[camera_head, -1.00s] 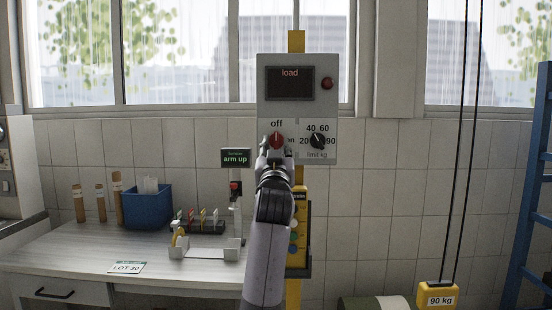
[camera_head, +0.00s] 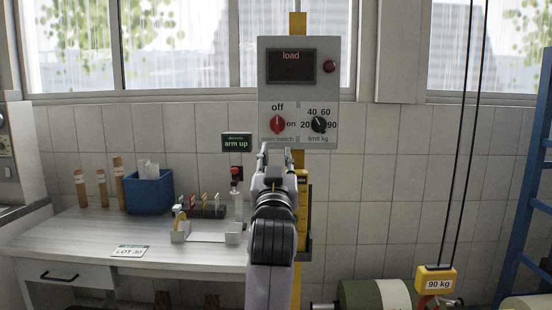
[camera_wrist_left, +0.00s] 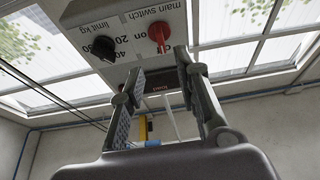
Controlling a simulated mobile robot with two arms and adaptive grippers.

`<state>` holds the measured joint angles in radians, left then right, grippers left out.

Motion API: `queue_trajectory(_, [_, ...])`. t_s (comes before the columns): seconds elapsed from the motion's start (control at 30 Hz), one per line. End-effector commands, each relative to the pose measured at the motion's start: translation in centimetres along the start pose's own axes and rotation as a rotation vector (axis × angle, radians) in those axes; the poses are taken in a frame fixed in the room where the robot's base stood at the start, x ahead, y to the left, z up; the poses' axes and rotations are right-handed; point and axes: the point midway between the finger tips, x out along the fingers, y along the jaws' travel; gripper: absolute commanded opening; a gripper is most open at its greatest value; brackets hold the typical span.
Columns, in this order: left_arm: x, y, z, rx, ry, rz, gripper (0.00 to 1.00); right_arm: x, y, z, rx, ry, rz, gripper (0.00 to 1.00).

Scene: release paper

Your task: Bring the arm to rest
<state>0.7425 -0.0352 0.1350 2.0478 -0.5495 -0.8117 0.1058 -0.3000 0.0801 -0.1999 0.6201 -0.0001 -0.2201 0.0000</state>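My left gripper (camera_head: 277,154) is raised in front of the grey control box (camera_head: 298,143), just below its red main switch knob (camera_head: 278,124). Its two fingers are apart and nothing shows between them. In the left wrist view the gripper (camera_wrist_left: 158,70) is also open and empty, with the red knob (camera_wrist_left: 159,36) beyond the fingertips, clear of them. The red knob stands about upright, toward "off". The box's display (camera_head: 290,67) reads "load". A small sign (camera_head: 236,142) reads "arm up". My right gripper is not in view.
A white bench (camera_head: 75,240) at the left holds a blue bin (camera_head: 149,191), brown tubes and a small rack. A yellow 90 kg block (camera_head: 435,279) hangs from cables at the right, near a roll (camera_head: 375,295). A blue frame (camera_head: 528,190) stands at the far right.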

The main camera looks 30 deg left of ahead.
Motion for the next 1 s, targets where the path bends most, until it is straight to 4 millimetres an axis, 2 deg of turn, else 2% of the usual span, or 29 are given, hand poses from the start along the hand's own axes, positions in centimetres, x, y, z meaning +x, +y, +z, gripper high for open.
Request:
queue_trajectory(0.33, [0.1, 0.2, 0.4, 0.004, -0.005, 0.005, 0.3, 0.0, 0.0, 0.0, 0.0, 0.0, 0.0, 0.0])
queue_trajectory(0.47, [0.3, 1.8, 3.5, 0.033, -0.052, 0.042, 0.3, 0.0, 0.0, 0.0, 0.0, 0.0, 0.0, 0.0])
queue_trajectory(0.57, [0.3, 4.2, 8.2, 0.073, -0.12, 0.099, 0.3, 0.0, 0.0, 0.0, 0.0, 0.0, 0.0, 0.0])
queue_trajectory(0.77, [-1.8, 8.8, 19.9, 0.154, -0.284, 0.229, 0.3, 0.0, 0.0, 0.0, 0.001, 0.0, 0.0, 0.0])
queue_trajectory(0.8, [-2.5, 9.5, 22.2, 0.168, -0.317, 0.253, 0.3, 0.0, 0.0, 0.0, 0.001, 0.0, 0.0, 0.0])
queue_trajectory(0.87, [-3.7, 10.4, 25.7, 0.187, -0.366, 0.287, 0.3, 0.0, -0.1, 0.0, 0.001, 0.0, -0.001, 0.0])
queue_trajectory(1.0, [-7.4, 11.9, 33.7, 0.227, -0.482, 0.364, 0.3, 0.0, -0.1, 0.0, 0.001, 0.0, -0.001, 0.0])
